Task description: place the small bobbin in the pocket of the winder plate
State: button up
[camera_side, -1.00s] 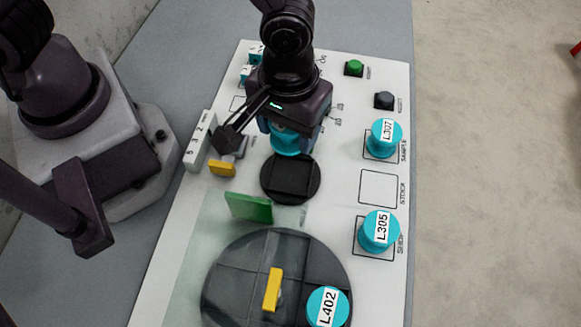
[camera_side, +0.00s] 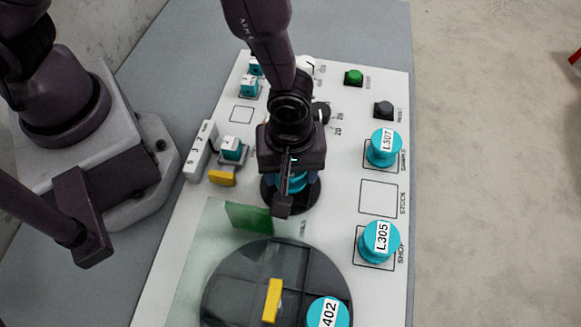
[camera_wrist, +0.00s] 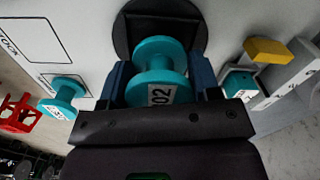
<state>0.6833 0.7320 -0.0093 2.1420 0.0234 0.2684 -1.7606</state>
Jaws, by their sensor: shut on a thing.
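My gripper (camera_side: 291,184) is shut on a small teal bobbin (camera_side: 297,181), over a round black plate (camera_side: 270,196), which looks like the winder plate. In the wrist view the bobbin (camera_wrist: 158,72) sits upright between the two blue fingers, with a white label ending in "02". The black plate (camera_wrist: 130,35) lies beyond it, and its pocket is mostly hidden. I cannot tell whether the bobbin touches the plate.
Teal bobbins L307 (camera_side: 383,147) and L305 (camera_side: 379,241) stand on the right. A dark turntable (camera_side: 235,290) carries another bobbin (camera_side: 328,314) at the front. A green flap (camera_side: 248,217) and yellow tab (camera_side: 222,177) are close by. The stock square (camera_side: 378,198) is empty.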

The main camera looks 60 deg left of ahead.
jog(key=shift+f, duration=0.25)
jog(key=shift+f, duration=0.15)
jog(key=shift+f, duration=0.5)
jog(key=o, duration=1)
jog(key=shift+r, duration=0.1)
